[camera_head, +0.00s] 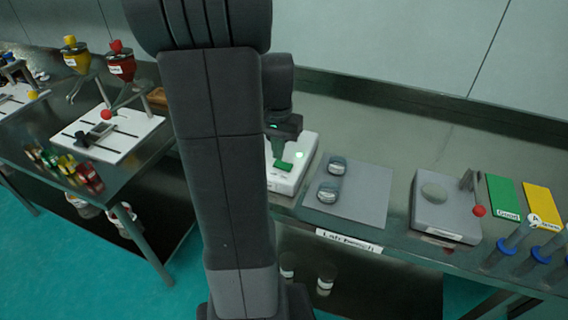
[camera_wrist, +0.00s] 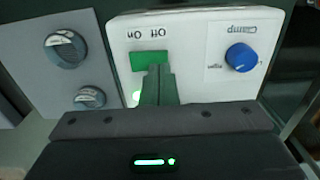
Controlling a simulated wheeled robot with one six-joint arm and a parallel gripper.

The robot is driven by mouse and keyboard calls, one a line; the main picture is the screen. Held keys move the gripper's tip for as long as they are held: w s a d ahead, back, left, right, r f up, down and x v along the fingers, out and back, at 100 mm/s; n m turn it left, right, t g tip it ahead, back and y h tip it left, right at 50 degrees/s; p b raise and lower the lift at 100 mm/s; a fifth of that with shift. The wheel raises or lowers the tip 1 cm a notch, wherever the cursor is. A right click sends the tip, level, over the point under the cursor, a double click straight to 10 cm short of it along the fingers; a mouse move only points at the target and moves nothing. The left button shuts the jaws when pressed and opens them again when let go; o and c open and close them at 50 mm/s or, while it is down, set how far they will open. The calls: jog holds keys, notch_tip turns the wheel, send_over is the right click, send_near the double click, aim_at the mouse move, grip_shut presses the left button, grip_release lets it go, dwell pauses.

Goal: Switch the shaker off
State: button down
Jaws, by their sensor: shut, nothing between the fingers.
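The white shaker unit (camera_head: 303,146) stands on the lab bench, partly hidden behind my arm. It fills the upper right of the wrist view (camera_wrist: 200,75), with its "On" and "Off" labels upside down. Its green rocker switch (camera_wrist: 150,61) lies below these labels and also shows in the head view (camera_head: 284,166). In the head view my gripper (camera_head: 279,152) points down over the unit.
A blue clamp knob (camera_wrist: 241,57) sits right of the switch in the wrist view. A grey plate (camera_head: 364,202) with two small jars (camera_head: 328,192) stands beside the unit. A grey device (camera_head: 432,212) with a red ball lever is farther right. The bench behind is clear.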

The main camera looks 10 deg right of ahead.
aim_at(278, 162)
jog(key=shift+f+b, duration=0.6)
jog(key=shift+f, duration=0.35)
dwell(0.6)
jog(key=shift+r, duration=0.15)
notch_tip(278, 162, up, 7)
jog(key=p, duration=0.6)
jog(key=shift+f, duration=0.25)
notch_tip(278, 162, down, 7)
jog(key=b, duration=0.6)
jog(key=shift+r, duration=0.2)
jog(key=shift+r, duration=0.15)
